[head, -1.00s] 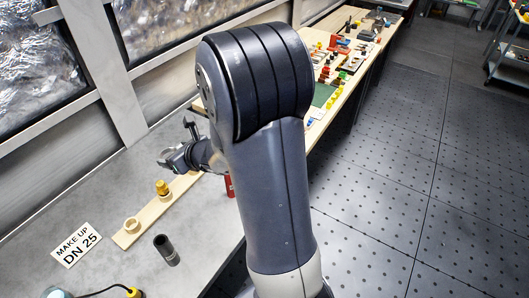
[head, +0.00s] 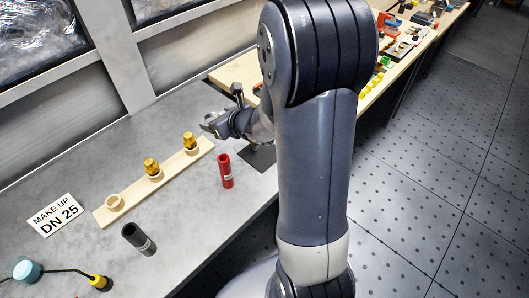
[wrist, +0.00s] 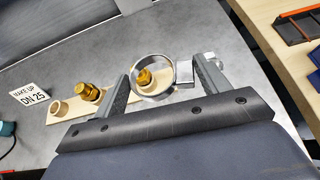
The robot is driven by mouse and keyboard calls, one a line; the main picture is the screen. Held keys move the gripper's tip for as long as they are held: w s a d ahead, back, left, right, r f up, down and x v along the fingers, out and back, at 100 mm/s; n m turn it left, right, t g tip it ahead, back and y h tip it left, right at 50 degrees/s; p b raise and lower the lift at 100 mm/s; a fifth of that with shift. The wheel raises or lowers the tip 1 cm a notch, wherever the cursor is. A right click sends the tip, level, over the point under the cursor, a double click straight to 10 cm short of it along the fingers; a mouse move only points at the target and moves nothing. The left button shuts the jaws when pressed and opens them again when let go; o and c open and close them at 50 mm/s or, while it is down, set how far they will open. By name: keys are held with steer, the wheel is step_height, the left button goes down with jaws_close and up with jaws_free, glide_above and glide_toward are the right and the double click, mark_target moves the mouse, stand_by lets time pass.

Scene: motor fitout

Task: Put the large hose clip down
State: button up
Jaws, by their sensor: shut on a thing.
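The large hose clip (wrist: 152,76) is a shiny metal band ring with a screw block (wrist: 184,72) on its right side. In the wrist view my gripper (wrist: 165,82) is shut on it, with one finger on each side of it. The ring is held above the grey bench, and a brass fitting shows through it. In the head view my gripper (head: 214,124) is over the bench beyond the far end of the wooden strip, and the clip is too small there to make out clearly.
The wooden strip (head: 133,200) carries brass fittings (head: 151,166) (head: 190,141) and an empty ring (head: 115,203). A red hose (head: 226,171), a black hose (head: 138,239) and a DN 25 sign (head: 55,214) are nearby. Bare bench (head: 185,215) lies in front of the strip.

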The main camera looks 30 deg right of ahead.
steer(key=s+d+f+n+y+b, duration=0.1)
steer(key=s+d+f, duration=0.1)
steer(key=d, duration=0.3)
steer(key=s+d+f+n+g+y, duration=0.1)
steer(key=s+d+f, duration=0.1)
steer(key=s+d, duration=0.15)
steer(key=s+d+f+n+b, duration=0.1)
steer(key=d+f, duration=0.1)
steer(key=d, duration=0.3)
steer(key=shift+s+d+f+p, duration=0.1)
steer(key=shift+f+p, duration=0.1)
steer(key=shift+f, duration=2.25)
steer(key=shift+s+f+p, duration=0.1)
steer(key=shift+f+p, duration=0.05)
steer(key=shift+f, duration=2.3)
steer(key=shift+f+b, duration=0.25)
steer(key=shift+b, duration=0.05)
steer(key=o, duration=1)
steer(key=shift+r, duration=0.1)
steer(key=shift+c, duration=0.2)
steer(key=shift+r, duration=0.15)
steer(key=v, duration=1.2)
steer(key=shift+d, duration=0.2)
steer(key=shift+w, duration=0.15)
